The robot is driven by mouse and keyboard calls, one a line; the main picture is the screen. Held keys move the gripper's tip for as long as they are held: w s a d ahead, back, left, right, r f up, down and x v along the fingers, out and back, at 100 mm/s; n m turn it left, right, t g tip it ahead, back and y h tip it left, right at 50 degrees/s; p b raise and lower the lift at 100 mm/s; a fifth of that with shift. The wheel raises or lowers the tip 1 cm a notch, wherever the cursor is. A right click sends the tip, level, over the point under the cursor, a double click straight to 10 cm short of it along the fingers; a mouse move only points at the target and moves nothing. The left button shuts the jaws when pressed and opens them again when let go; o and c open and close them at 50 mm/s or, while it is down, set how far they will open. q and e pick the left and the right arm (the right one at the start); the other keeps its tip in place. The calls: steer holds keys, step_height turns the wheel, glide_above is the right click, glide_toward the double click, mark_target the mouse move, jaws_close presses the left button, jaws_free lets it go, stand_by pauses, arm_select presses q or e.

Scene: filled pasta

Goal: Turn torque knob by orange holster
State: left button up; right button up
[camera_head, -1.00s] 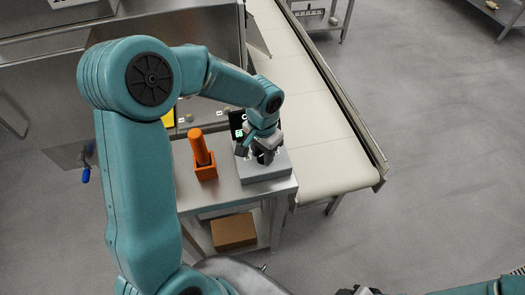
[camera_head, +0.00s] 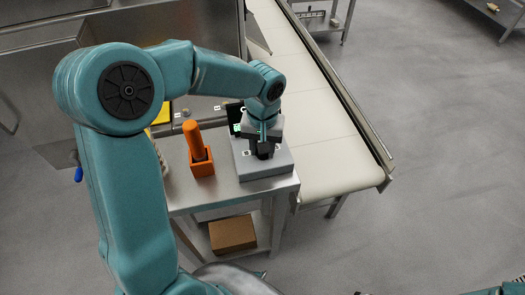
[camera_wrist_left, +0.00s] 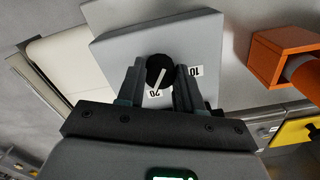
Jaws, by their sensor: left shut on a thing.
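The grey torque box (camera_head: 268,170) stands on a steel table, right of the orange holster (camera_head: 202,168), which holds an orange-handled tool (camera_head: 194,140). The black torque knob (camera_wrist_left: 160,66) sits on the box face, with a white pointer line aimed near the label 20; a label 10 is to its right. My left gripper (camera_head: 263,150) is over the box; in the left wrist view its fingers (camera_wrist_left: 158,78) are shut on the knob, one each side. The holster (camera_wrist_left: 285,45) also shows there. Only a dark sliver of my right gripper (camera_head: 362,293) shows at the bottom edge.
A pale conveyor belt (camera_head: 325,145) runs along the right of the table. A cardboard box (camera_head: 233,233) is on the lower shelf. Open floor lies to the right.

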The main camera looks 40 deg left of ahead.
arm_select(q)
steer(key=n+b, duration=0.2)
steer(key=n, duration=0.3)
steer(key=shift+w+f+n+b, duration=0.1)
steer(key=shift+n+b, duration=0.2)
steer(key=shift+b, duration=0.05)
steer(key=n+b, duration=0.1)
steer(key=n, duration=0.4)
steer(key=shift+a+n+b, duration=0.1)
steer(key=shift+n+b, duration=0.2)
steer(key=shift+b, duration=0.1)
steer(key=o, duration=1)
steer(key=shift+a, duration=0.1)
steer(key=shift+o, duration=0.2)
steer(key=shift+r, duration=0.25)
step_height(320, 180, up, 16)
steer(key=p, duration=0.2)
